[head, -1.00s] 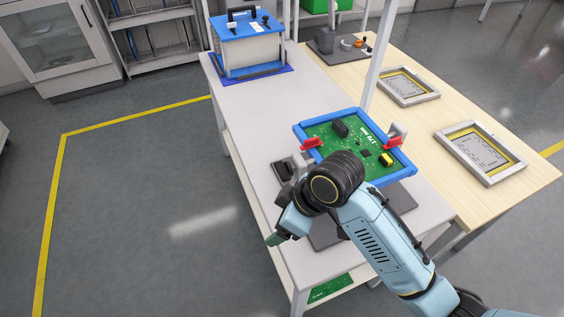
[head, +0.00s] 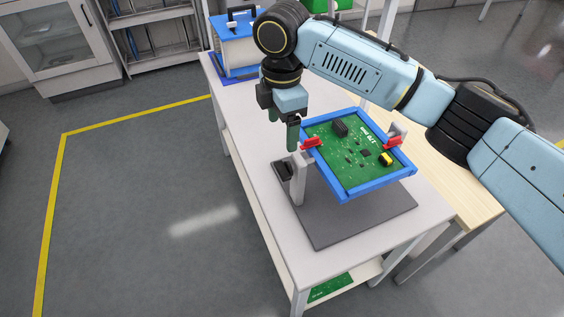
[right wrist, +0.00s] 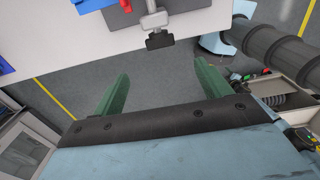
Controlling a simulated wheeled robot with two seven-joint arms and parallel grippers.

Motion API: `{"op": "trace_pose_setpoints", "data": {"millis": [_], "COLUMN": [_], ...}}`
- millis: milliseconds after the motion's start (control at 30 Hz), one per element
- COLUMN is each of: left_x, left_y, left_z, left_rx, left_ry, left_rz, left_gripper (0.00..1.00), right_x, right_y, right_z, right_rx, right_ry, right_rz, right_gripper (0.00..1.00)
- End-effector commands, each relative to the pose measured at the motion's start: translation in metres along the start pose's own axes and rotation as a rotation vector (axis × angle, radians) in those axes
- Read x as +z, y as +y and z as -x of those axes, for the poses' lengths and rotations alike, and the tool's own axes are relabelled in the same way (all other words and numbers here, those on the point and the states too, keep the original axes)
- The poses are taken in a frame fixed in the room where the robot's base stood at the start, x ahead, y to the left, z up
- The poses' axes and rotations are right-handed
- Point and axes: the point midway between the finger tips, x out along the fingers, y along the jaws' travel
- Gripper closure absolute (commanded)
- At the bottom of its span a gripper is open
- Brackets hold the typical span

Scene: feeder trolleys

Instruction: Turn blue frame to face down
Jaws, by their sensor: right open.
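The blue frame (head: 378,187) holds a green circuit board (head: 345,165) with its chips and print facing up. It sits tilted on a grey stand with a dark base plate (head: 350,215), with red clamps (head: 311,142) at two sides. My right gripper (head: 283,134) points down just left of the frame's far left corner, above the stand's left post (head: 298,180), and appears clear of the frame. In the right wrist view its green fingers (right wrist: 158,88) are wide apart with nothing between them. A dark knob (right wrist: 159,41) on the stand shows beyond them. My left gripper is out of view.
A blue and white box with a black handle (head: 238,48) stands at the table's far end, partly behind my right arm. The white table (head: 245,125) is clear left of the stand. Another green board (head: 330,287) lies on the lower shelf.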

Motion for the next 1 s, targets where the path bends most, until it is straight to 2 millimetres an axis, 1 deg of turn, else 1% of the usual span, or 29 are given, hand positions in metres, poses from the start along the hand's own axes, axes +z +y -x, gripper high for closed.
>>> {"op": "trace_pose_setpoints", "data": {"millis": [33, 167, 300, 500, 600, 700, 1000], "left_x": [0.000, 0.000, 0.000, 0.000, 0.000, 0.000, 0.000], "left_y": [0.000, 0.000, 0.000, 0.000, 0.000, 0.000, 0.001], "left_z": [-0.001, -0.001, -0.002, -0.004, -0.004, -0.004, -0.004], "left_rx": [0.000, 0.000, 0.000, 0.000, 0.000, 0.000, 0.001], "left_ry": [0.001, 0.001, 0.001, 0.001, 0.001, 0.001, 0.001], "left_rz": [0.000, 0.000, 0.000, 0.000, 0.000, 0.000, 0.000], "left_gripper": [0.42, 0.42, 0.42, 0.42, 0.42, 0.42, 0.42], "right_x": [0.000, 0.000, 0.000, -0.001, -0.001, -0.001, -0.001], "right_y": [-0.001, -0.001, -0.001, -0.001, -0.001, -0.001, 0.000], "right_z": [-0.010, -0.036, -0.067, -0.102, -0.113, -0.119, -0.122], "right_rx": [-0.003, -0.004, -0.003, -0.001, 0.000, 0.000, 0.002], "right_ry": [-0.001, 0.000, -0.001, 0.000, 0.000, 0.000, 0.001], "right_rz": [-0.001, -0.002, -0.001, -0.002, 0.000, 0.000, 0.000], "right_gripper": [0.24, 0.24, 0.24, 0.24, 0.24, 0.24, 0.24]}}
